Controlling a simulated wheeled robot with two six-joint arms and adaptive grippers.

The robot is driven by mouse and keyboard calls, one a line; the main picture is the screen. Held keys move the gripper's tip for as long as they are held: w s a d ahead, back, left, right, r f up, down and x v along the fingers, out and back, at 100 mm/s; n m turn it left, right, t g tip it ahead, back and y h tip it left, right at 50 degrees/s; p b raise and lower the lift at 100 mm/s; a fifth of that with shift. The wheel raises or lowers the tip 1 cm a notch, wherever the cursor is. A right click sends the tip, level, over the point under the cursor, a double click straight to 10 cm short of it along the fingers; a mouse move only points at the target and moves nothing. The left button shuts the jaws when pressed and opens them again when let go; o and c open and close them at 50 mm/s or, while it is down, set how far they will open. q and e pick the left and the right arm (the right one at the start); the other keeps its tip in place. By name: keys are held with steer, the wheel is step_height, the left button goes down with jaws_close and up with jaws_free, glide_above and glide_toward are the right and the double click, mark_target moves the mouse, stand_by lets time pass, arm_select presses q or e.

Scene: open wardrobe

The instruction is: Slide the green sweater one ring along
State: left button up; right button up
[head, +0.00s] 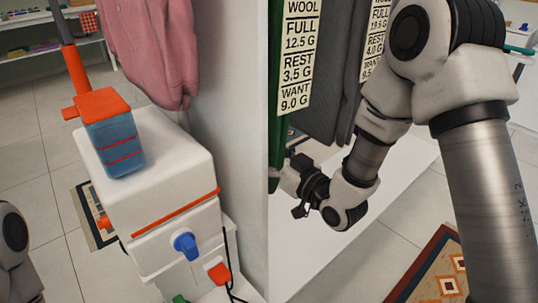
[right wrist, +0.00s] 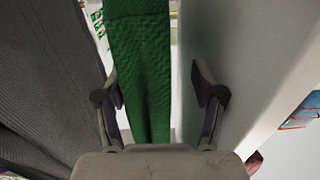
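The green sweater shows in the head view as a narrow dark green strip (head: 274,150) beside the wardrobe's side panel. In the right wrist view the green sweater (right wrist: 140,60) hangs as a knitted strip between my right gripper's fingers. My right gripper (head: 284,179) is open at the sweater's lower part, and it also shows in the right wrist view (right wrist: 156,85). The left finger is close against the sweater, and a gap separates the sweater from the right finger. The rings and the sweater's top are out of view. My left gripper is not in view.
A dark grey garment (head: 328,80) hangs right beside the sweater. Labels (head: 298,50) with gram figures hang there. The wardrobe panel (head: 240,130) stands close on the left. Outside it are a pink garment (head: 150,45) and a white cabinet (head: 165,185) with a blue container (head: 115,145).

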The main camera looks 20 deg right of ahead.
mark_target(277, 120)
step_height(277, 120, up, 10)
stand_by(0.6)
